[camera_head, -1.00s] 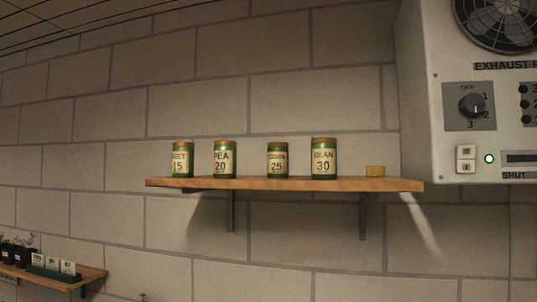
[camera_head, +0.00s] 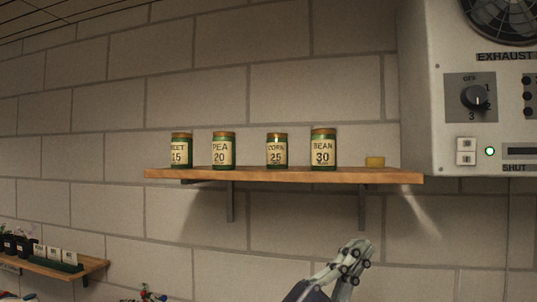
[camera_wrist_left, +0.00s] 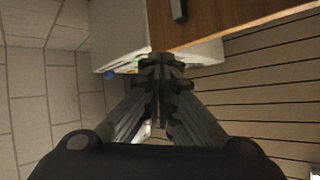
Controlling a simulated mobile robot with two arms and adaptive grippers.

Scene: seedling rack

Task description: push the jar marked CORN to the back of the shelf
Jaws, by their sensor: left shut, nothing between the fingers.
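The jar marked CORN (camera_head: 276,153) is green with a tan lid and a cream label reading 25. It stands upright on the wooden wall shelf (camera_head: 290,175), between the PEA jar (camera_head: 223,153) and the BEAN jar (camera_head: 323,152), touching neither. My left gripper (camera_head: 358,250) is shut and empty, below the shelf and to the right of the CORN jar in the head view. In the left wrist view its closed fingers (camera_wrist_left: 160,62) show close to a brown wooden board. My right gripper is not in view.
The exhaust control box (camera_head: 450,110) is on the wall to the right. A lower shelf (camera_head: 60,268) holds plants and cards. Metal brackets hang under the shelf.

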